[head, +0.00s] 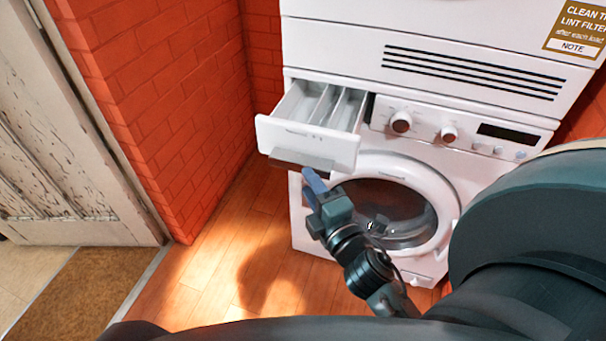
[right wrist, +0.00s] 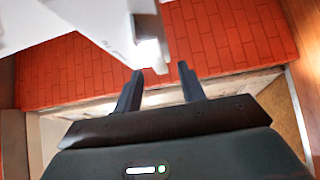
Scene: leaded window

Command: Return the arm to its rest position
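My right gripper (head: 313,182) is just below the front of the open detergent drawer (head: 308,143) of the white washing machine (head: 431,150). In the head view its fingertips overlap the drawer's lower edge; I cannot tell whether they touch. In the right wrist view the two fingers of the gripper (right wrist: 160,72) stand apart with nothing between them. A white part, likely the drawer (right wrist: 75,25), fills the upper left there, close to the fingertips. My left gripper is not in view.
A white dryer (head: 340,40) sits on top of the washer. The washer's round door (head: 440,185) is shut. A red brick wall (head: 165,90), a worn white door (head: 70,150) and a brown mat (head: 75,290) are at left. The wooden floor (head: 225,260) is clear.

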